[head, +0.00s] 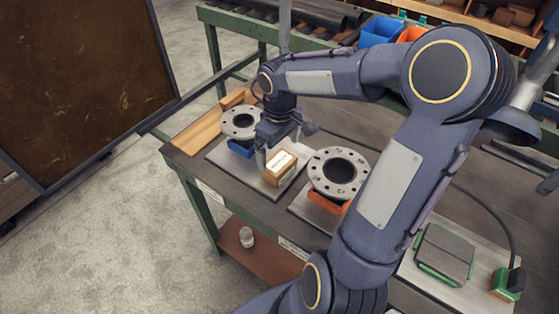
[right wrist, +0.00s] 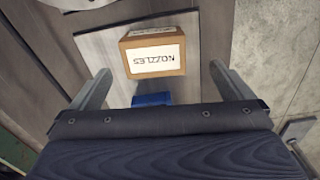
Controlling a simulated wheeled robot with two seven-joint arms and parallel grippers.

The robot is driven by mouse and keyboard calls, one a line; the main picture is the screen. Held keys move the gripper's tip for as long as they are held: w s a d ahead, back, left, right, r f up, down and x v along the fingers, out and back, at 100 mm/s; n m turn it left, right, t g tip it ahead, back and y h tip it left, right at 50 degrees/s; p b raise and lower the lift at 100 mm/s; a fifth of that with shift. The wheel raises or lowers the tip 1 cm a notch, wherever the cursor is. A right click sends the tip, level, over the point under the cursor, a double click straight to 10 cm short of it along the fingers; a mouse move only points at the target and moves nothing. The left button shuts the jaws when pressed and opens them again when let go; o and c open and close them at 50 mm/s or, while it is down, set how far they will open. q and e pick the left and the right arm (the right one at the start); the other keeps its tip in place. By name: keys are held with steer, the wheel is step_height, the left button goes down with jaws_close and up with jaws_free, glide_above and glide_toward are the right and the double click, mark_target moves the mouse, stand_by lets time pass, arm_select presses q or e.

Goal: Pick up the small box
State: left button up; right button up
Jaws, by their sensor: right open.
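The small box (head: 280,166) is brown cardboard with a white label and stands on a light plate between two flanged pipe pieces in the head view. In the right wrist view the box (right wrist: 153,52) shows its label, reading "NOZZLES", upside down. My right gripper (head: 279,142) is just behind and above the box in the head view. In the right wrist view its two fingers (right wrist: 145,85) are spread wide, with the box ahead of and between them and nothing held. My left gripper is not in view.
One grey flange (head: 241,122) stands left of the box with a blue block (head: 240,149) below it. Another flange (head: 338,174) stands close on the right, above an orange block (head: 325,203). Wooden boards (head: 196,133) lie at the table's left end.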

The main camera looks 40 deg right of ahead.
mark_target(279, 162)
steer(key=shift+w+d+f, duration=0.3)
steer(key=shift+w+d, duration=0.1)
steer(key=shift+d, duration=0.05)
steer(key=shift+d+f, duration=0.15)
steer(key=shift+f, duration=0.2)
steer(key=f, duration=0.7)
steer(key=shift+w+a+f+p, duration=0.1)
steer(key=shift+a+f+p, duration=0.1)
steer(key=shift+p, duration=0.2)
steer(key=c, duration=1.1)
steer(key=shift+r, duration=0.1)
